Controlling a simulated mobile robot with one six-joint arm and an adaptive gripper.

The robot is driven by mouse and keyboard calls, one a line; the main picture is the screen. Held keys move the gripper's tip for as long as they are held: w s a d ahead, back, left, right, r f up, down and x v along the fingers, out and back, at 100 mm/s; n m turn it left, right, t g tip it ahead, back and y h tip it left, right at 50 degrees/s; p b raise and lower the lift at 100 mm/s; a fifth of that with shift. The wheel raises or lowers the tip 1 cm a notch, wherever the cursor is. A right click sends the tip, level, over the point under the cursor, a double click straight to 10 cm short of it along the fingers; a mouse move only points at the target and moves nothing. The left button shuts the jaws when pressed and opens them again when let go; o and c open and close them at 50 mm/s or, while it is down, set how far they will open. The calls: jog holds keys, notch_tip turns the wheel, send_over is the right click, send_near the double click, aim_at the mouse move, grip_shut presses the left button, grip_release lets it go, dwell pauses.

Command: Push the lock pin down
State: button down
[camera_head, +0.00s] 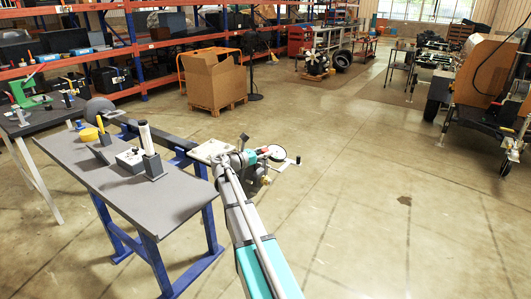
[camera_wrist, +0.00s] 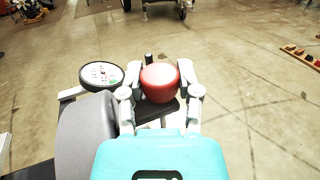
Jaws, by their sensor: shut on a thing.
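My gripper (camera_wrist: 159,72) has its fingers on both sides of a red round knob (camera_wrist: 159,84) in the wrist view, and is shut on it. The knob sits above a dark part, with a short black stub just behind it. I cannot tell whether this knob is the head of the lock pin; no other pin is clear. A round white-faced dial with a black rim (camera_wrist: 101,74) is left of the fingers.
A grey workbench (camera_head: 180,203) with blue legs holds a white cylinder (camera_head: 149,143) and a yellow ring (camera_head: 88,134). A cardboard box (camera_head: 214,78) on a pallet and loaded shelves stand behind. A wheeled machine (camera_head: 487,80) is at right. The floor between is clear.

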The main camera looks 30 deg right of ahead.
jog(key=shift+c, duration=1.5)
grip_release()
jog(key=a, duration=1.2)
jog(key=s+a+f+m+y+p, duration=0.5)
jog(key=s+a+f+m+y, duration=0.45)
jog(key=s, duration=0.25)
jog(key=s+a+m+y+p, duration=0.3)
jog(key=s+a+m+y, duration=0.5)
jog(key=a, duration=0.6)
jog(key=shift+s+a+f, duration=0.25)
jog(key=shift+s+f, duration=0.1)
jog(key=shift+s, duration=0.3)
